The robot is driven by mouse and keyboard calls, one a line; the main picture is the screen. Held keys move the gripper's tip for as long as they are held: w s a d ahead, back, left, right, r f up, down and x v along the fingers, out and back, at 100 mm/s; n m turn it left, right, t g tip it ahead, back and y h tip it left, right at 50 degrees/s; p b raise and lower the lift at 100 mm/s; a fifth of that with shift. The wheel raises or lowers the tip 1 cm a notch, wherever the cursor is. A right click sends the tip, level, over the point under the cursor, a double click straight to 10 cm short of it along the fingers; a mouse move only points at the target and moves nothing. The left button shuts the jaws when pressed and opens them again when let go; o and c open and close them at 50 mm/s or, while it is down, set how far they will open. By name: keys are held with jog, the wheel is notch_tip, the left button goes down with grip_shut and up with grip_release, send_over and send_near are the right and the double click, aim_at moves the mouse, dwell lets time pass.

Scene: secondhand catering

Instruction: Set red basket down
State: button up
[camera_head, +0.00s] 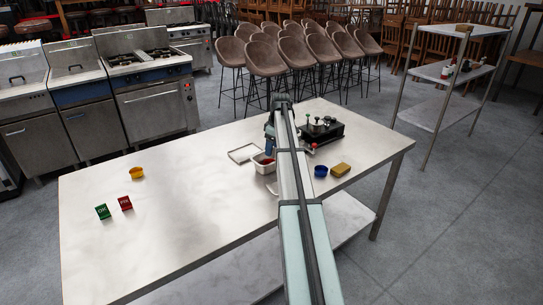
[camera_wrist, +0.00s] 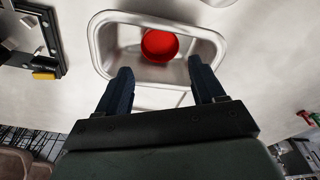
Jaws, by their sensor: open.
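The red basket (camera_wrist: 160,45) shows in the wrist view as a round red shape inside a rectangular metal pan (camera_wrist: 97,42). It lies toward the pan's far side in that view. In the head view the red basket (camera_head: 265,161) shows as a small red patch inside the pan (camera_head: 260,169) on the steel table. My gripper (camera_wrist: 164,78) is open, with its two dark blue fingers apart at the pan's near edge and nothing between them. In the head view my gripper (camera_head: 269,146) is just above the pan, partly hidden by my arm.
A yellow bowl (camera_head: 136,173), green sign (camera_head: 102,212) and red sign (camera_head: 125,203) stand left. The table's front middle is clear.

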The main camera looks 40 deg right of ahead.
jog(key=shift+s+d+r, duration=0.1)
jog(key=shift+s+r, duration=0.1)
jog(key=shift+r, duration=1)
jog(key=shift+s+d+r, duration=0.1)
jog(key=shift+s+r, duration=0.05)
jog(key=shift+r, duration=1)
